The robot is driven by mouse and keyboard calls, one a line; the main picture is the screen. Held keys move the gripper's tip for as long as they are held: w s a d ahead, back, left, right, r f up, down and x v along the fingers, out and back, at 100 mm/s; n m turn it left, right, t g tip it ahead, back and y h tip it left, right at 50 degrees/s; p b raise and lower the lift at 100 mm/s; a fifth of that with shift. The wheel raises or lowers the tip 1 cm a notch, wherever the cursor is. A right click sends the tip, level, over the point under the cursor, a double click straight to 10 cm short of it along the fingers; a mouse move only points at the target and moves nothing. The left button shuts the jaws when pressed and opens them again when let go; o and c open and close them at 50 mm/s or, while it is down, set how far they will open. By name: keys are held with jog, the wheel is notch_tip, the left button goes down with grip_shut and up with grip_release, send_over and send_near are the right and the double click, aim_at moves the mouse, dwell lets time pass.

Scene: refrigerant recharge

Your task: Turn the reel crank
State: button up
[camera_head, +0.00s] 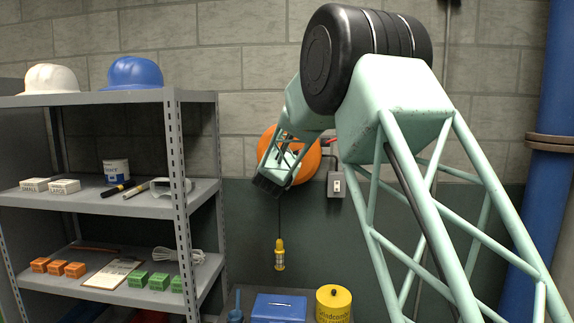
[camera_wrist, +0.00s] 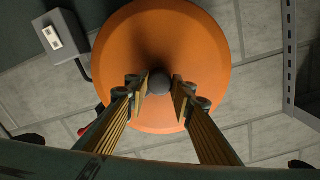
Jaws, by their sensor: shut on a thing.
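The orange round reel (camera_head: 311,163) is mounted on the block wall, partly hidden behind my arm in the head view. In the wrist view the reel (camera_wrist: 205,40) fills the middle, its disc facing the camera. A dark round crank knob (camera_wrist: 159,82) stands in front of the disc. My gripper (camera_wrist: 158,90) has one finger on each side of the knob and is shut on it. In the head view my gripper (camera_head: 280,172) is at the reel's left part, and the knob is hidden there.
A grey switch box (camera_head: 336,184) is on the wall right of the reel. A yellow work lamp (camera_head: 279,254) hangs below. A shelf unit (camera_head: 175,150) with helmets and small boxes stands at left. A blue box (camera_head: 279,307) and a yellow can (camera_head: 334,303) are below.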

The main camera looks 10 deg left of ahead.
jog(key=shift+m+b, duration=7.3)
jog(key=shift+m, duration=0.3)
jog(key=o, duration=0.9)
jog(key=shift+s, duration=0.2)
jog(key=shift+s+r, duration=0.1)
jog(key=shift+s, duration=5.75)
